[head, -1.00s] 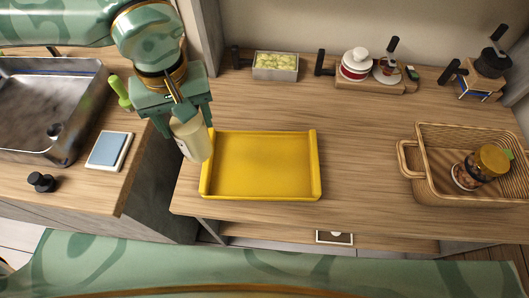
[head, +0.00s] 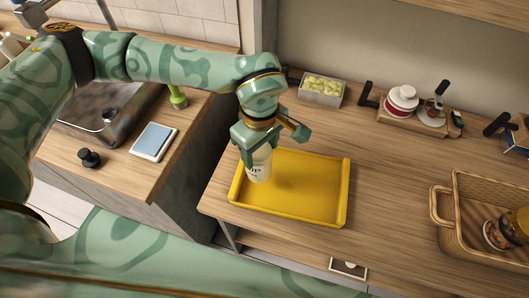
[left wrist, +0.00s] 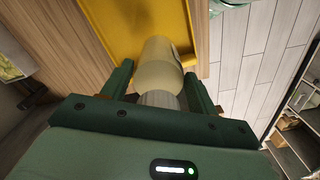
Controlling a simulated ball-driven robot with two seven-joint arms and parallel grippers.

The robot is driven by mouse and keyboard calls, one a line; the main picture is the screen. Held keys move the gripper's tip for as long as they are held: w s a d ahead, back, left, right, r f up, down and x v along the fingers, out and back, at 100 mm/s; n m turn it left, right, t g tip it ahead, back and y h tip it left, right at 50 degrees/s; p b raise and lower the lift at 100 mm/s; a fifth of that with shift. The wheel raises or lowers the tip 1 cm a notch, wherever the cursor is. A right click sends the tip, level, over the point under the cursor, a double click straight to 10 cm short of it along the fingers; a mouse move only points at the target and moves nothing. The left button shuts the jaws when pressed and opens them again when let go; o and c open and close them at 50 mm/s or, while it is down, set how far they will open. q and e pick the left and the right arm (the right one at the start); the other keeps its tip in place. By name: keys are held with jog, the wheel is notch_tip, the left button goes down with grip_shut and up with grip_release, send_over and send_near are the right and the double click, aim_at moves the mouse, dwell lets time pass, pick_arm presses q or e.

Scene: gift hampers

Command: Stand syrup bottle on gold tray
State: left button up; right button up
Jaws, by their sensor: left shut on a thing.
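The syrup bottle (head: 258,166) is pale cream with dark lettering and hangs roughly upright beneath my left gripper (head: 255,143). My left gripper is shut on its top part, and the bottle also shows between the fingers in the left wrist view (left wrist: 157,66). The gold tray (head: 312,212) is a yellow tray with raised sides on the wooden counter. The bottle is over the tray's left part; I cannot tell whether its base touches the tray. The rest of the tray is empty. My right gripper is not in view.
A wicker basket (head: 440,205) with a jar (head: 498,233) in it stands to the right. A metal box of pale green pieces (head: 322,88) and a wooden board with red-and-white pots (head: 402,101) are at the back. Counter between tray and basket is clear.

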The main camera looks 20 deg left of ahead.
pick_arm(q)
jog(key=w+f, duration=0.2)
jog(key=shift+w+a+f, duration=0.1)
jog(key=shift+w+f, duration=0.05)
jog(key=shift+f, duration=1.75)
jog(key=o, duration=1.5)
jog(key=shift+c, duration=0.2)
notch_tip(320, 180, up, 12)
jog(key=shift+r, duration=0.15)
